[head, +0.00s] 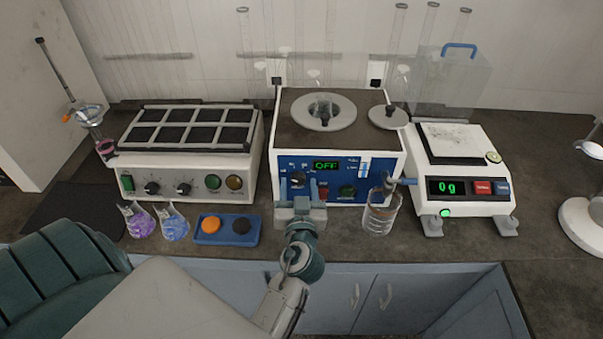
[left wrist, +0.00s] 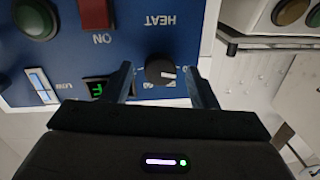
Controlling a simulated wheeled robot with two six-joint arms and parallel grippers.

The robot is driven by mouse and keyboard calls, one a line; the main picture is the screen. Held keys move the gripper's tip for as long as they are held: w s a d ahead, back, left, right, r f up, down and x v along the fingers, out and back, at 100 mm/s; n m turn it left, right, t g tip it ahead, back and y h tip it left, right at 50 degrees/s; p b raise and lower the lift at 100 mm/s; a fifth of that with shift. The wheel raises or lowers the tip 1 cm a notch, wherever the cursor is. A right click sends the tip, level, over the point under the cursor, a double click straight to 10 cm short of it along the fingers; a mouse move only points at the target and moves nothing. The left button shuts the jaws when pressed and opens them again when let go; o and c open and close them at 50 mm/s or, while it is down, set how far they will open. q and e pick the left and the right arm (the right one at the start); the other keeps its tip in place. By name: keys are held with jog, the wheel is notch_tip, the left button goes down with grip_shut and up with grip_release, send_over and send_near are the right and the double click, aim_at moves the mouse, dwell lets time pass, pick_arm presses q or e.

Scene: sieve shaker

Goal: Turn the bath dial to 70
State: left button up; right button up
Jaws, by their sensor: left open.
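The bath (head: 340,110) is a white box with a brown top and a blue front panel; its green display (head: 326,165) reads OFF. The black bath dial (head: 297,178) is at the panel's left, and shows in the left wrist view (left wrist: 160,71) with a white pointer line. My left gripper (head: 299,188) is in front of the panel at the dial. In the left wrist view its open fingers (left wrist: 160,76) stand on either side of the dial, with gaps between; whether they touch the panel I cannot tell. My right gripper is not in view.
A red switch (left wrist: 94,14) and a green button (left wrist: 36,18) are beside the dial. Left are a block heater (head: 190,160), a blue tray (head: 205,238) and two flasks; right is a balance (head: 462,206).

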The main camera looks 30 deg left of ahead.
pick_arm(q)
jog(key=shift+w+a, duration=0.1)
jog(key=shift+w, duration=0.05)
jog(key=c, duration=1)
